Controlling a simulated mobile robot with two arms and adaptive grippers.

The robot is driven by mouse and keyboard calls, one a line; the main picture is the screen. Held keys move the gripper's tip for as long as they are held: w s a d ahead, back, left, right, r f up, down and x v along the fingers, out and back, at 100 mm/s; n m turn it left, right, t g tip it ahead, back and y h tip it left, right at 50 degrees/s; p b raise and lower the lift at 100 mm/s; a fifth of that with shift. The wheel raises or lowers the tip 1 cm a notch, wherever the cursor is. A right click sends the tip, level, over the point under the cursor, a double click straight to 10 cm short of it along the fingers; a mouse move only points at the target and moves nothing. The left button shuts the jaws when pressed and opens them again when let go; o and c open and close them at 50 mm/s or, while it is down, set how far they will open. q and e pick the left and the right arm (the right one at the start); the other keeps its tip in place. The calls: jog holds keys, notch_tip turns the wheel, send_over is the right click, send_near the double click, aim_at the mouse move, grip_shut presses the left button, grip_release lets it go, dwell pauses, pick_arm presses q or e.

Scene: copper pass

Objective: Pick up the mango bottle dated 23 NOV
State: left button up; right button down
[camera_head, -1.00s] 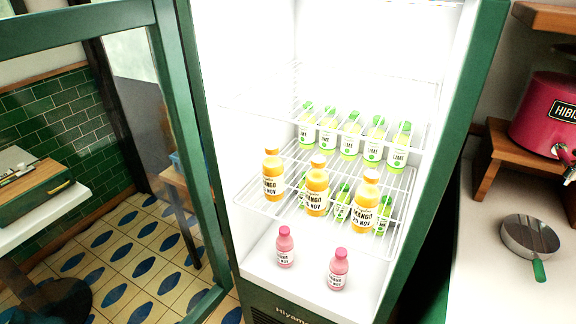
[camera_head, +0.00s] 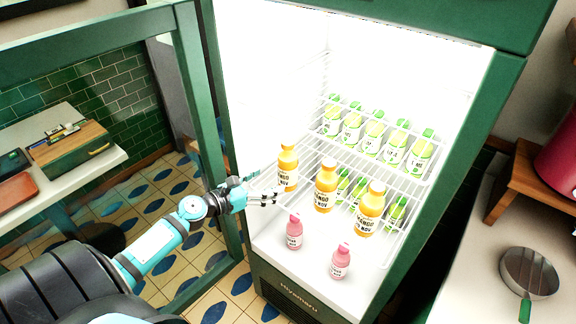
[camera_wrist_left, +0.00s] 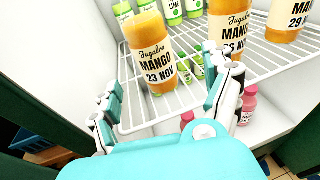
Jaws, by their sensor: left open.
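The mango bottle dated 23 NOV (camera_wrist_left: 154,55) is orange with a white label and stands upright at the front left of the wire shelf. In the head view it is the leftmost mango bottle (camera_head: 287,168). My left gripper (camera_head: 274,196) is open at the shelf's front left edge, close to this bottle. In the left wrist view its fingers (camera_wrist_left: 163,92) are spread, with the bottle beyond and between them; I see no grip on it. Two more mango bottles stand to the right, a middle one (camera_head: 325,185) and a right one (camera_head: 370,209). My right gripper is not in view.
Several lime bottles (camera_head: 373,138) stand in a row behind on the wire shelf (camera_head: 310,147). Two pink bottles (camera_head: 294,232) (camera_head: 340,262) stand on the fridge floor below. The open fridge door frame (camera_head: 200,120) is close to my left arm. A pan (camera_head: 530,272) lies on the right counter.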

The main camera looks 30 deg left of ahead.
aim_at(280, 173)
pick_arm(q)
jog(key=x, duration=0.4)
jog(key=shift+a, duration=0.15)
jog(key=x, duration=0.3)
jog(key=p+x, duration=0.1)
jog(key=shift+w+a+r, duration=0.2)
jog(key=shift+w+a, duration=0.05)
jog(key=shift+w, duration=0.2)
jog(key=shift+w+d+f, duration=0.1)
jog(key=shift+w+f, duration=0.05)
jog(key=shift+w, duration=0.2)
jog(key=shift+s, duration=0.1)
jog(key=shift+c, duration=0.3)
jog(key=shift+c, duration=1)
jog(key=c, duration=1.4)
